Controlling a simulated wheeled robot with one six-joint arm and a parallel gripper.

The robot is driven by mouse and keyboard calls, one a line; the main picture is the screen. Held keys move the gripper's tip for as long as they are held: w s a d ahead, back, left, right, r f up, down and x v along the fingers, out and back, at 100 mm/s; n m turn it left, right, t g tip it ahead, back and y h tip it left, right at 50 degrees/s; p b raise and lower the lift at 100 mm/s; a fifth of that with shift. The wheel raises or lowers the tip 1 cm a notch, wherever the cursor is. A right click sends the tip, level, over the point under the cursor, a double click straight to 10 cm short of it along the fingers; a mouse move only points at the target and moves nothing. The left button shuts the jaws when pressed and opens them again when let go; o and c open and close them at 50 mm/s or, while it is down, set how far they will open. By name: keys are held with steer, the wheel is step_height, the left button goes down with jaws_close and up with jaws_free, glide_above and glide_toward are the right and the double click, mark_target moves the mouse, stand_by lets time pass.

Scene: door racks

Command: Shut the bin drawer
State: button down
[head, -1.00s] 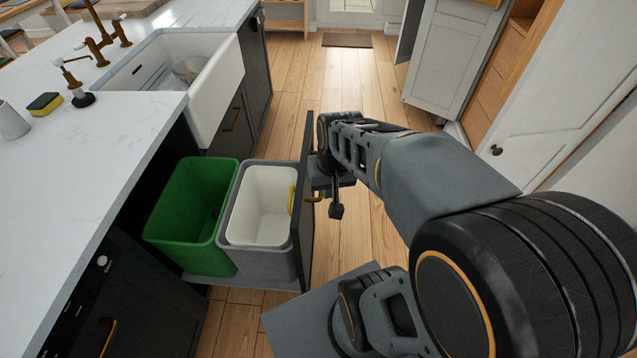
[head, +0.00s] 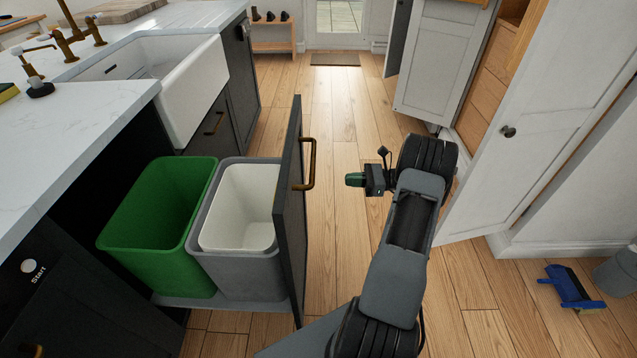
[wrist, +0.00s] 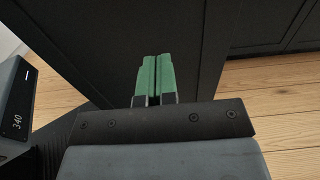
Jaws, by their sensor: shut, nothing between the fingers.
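The bin drawer stands pulled out from the island, with its dark front panel (head: 291,215) and a brass handle (head: 308,165) on the panel's outer face. Inside it are a green bin (head: 165,240) and a grey bin (head: 240,275) with a white liner (head: 240,208). My gripper (head: 352,179) is to the right of the handle, apart from it, with its green fingertips pointing left at the panel. In the wrist view, the green fingers (wrist: 154,77) are together and empty in front of a dark panel (wrist: 110,45). The handle does not show there.
A white sink (head: 180,85) is set in the island beyond the drawer. A white cabinet door (head: 535,140) stands open on the right. A blue dustpan (head: 573,287) lies on the floor at right. Wooden floor (head: 335,110) is clear up the middle.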

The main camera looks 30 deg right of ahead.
steer(key=b+x, duration=0.2)
steer(key=x, duration=1.1)
steer(key=shift+w+a+r, duration=0.15)
steer(key=shift+a+r, duration=0.25)
